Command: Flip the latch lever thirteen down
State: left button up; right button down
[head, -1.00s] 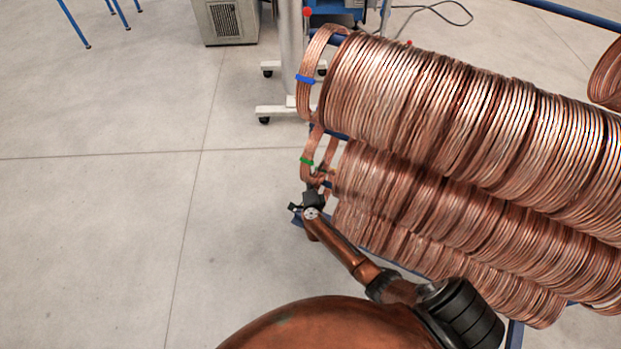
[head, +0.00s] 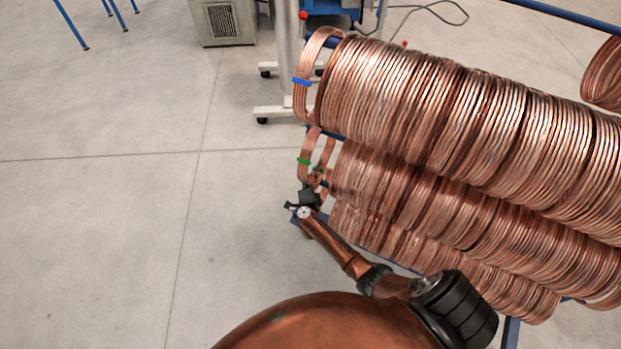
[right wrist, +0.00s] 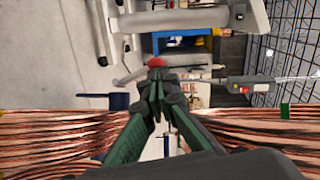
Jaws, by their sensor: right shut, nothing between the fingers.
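My right gripper (head: 302,192) is at the left end of the blue rack, beside the lower copper coils (head: 385,195). In the right wrist view its two dark green fingers (right wrist: 161,88) converge and are shut, with nothing held. A red ball (right wrist: 155,62) shows just past the fingertips; I cannot tell how far behind them it is. A blue flat piece (right wrist: 118,102) on a thin stem shows left of the fingers. No lever marked thirteen can be made out. My left gripper is not in view.
Large copper coils (head: 460,120) hang in rows on the rack, to the right of my right gripper. A green band (head: 304,161) and a blue band (head: 301,81) tie the end loops. A white-legged stand (head: 287,113) is behind. Open floor (head: 110,230) lies to the left.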

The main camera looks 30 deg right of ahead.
dwell(0.4)
jog(key=v, duration=1.2)
dwell(0.3)
